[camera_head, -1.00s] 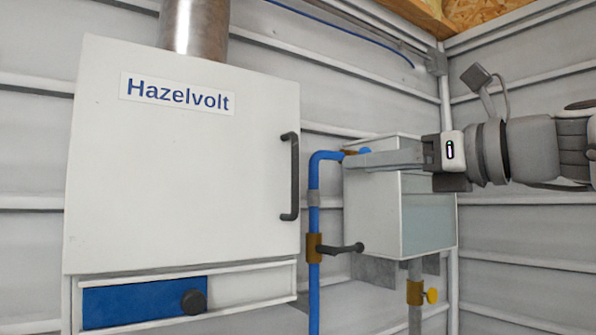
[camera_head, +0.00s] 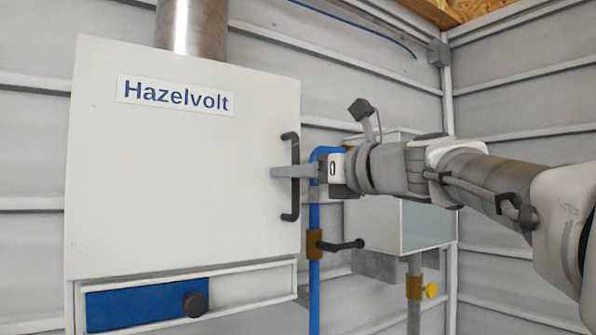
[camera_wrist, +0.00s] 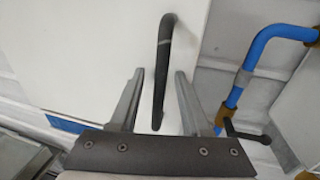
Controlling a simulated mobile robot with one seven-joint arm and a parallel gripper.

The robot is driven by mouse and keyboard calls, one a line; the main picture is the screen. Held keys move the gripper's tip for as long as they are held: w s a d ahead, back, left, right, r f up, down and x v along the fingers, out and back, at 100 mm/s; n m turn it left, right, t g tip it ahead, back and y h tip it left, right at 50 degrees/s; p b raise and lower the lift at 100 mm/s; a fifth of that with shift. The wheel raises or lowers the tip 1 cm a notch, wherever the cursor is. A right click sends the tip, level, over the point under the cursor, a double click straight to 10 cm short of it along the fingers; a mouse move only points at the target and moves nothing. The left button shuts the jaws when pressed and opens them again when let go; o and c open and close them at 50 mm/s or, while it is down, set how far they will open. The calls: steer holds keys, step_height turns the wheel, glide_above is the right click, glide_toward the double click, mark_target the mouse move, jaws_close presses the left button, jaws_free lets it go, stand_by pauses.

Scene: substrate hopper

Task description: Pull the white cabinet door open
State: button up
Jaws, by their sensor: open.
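The white cabinet door (camera_head: 180,190) with the "Hazelvolt" label is shut and fills the left half of the head view. Its dark vertical bar handle (camera_head: 290,205) is on the door's right side. My gripper (camera_head: 274,172) is at the handle's mid-height, its fingers overlapping the handle in the head view. In the wrist view the open fingers (camera_wrist: 160,75) stand to either side of the handle (camera_wrist: 165,45), with gaps on both sides. The door's white face (camera_wrist: 100,50) shows behind them. I cannot tell whether a finger touches the handle.
A blue pipe (camera_head: 314,270) with a brass valve (camera_head: 314,243) and dark lever runs just right of the door. A smaller white box (camera_head: 378,225) hangs behind my arm. A blue panel with a dark knob (camera_head: 195,304) is below the door.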

jaws_close()
stand_by(1.4)
